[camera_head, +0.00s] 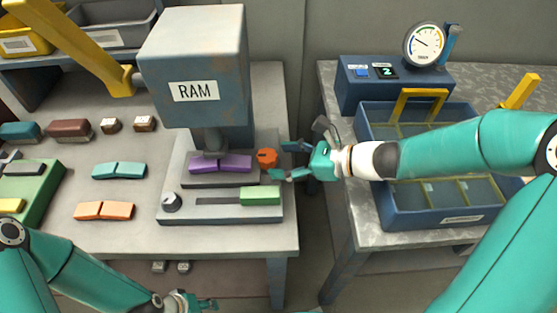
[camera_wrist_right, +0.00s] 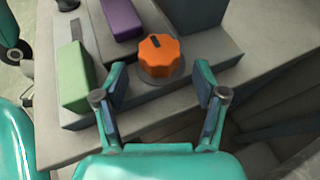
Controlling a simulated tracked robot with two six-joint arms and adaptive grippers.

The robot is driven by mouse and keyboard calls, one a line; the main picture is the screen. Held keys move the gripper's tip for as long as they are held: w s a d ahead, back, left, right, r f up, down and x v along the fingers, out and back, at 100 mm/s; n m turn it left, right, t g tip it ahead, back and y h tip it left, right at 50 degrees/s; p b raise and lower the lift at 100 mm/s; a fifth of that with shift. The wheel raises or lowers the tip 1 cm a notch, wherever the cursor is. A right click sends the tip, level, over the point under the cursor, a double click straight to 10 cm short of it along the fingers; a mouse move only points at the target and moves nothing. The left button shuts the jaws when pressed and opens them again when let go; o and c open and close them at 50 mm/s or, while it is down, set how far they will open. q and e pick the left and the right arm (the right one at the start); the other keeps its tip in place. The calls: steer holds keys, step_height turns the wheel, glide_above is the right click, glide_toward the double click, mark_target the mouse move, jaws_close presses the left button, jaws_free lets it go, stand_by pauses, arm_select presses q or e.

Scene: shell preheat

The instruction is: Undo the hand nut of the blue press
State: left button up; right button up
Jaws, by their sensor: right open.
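The blue press (camera_head: 195,65), labelled RAM, stands at the back of the left table with its ram down close over a purple two-part block (camera_head: 220,163). The orange hand nut (camera_head: 267,157) is on the right side of the press base. In the right wrist view the hand nut (camera_wrist_right: 159,56) has a dark mark on top and stands on a grey collar. My right gripper (camera_head: 283,161) is open, just right of the nut, with its fingers pointing at it and apart from it. My left gripper (camera_head: 190,302) is low at the bottom edge, away from the press; its jaws are unclear.
The press base carries a green block (camera_head: 260,195) on a slot and a dark knob (camera_head: 172,202). Teal (camera_head: 119,171) and orange (camera_head: 105,210) blocks lie to the left. A blue crate (camera_head: 392,217) and a gauge (camera_head: 424,45) are on the right table. A gap separates the tables.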

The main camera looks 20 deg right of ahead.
mark_target(276, 154)
steer(key=shift+x, duration=0.85)
steer(key=shift+c, duration=0.2)
steer(key=c, duration=1.1)
steer(key=shift+w+d+r+n+g+p, duration=0.15)
steer(key=shift+n+g+p, duration=0.3)
steer(key=shift+p, duration=0.35)
steer(key=n+g+y+p, duration=0.1)
steer(key=n+g+p, duration=0.1)
steer(key=p, duration=0.1)
steer(key=w+n+g+y+p, duration=0.1)
steer(key=n+g+p, duration=0.1)
steer(key=p, duration=0.1)
steer(key=shift+d+g, duration=0.15)
steer(key=shift+g, duration=0.2)
steer(key=shift+w+n+g+y+p, duration=0.1)
steer(key=shift+n+g+y+p, duration=0.35)
steer(key=shift+n+g, duration=0.4)
steer(key=shift+w+n+g+p, duration=0.25)
steer(key=shift+n+g+p, duration=0.2)
steer(key=shift+n+g, duration=0.75)
steer(key=shift+g, duration=0.25)
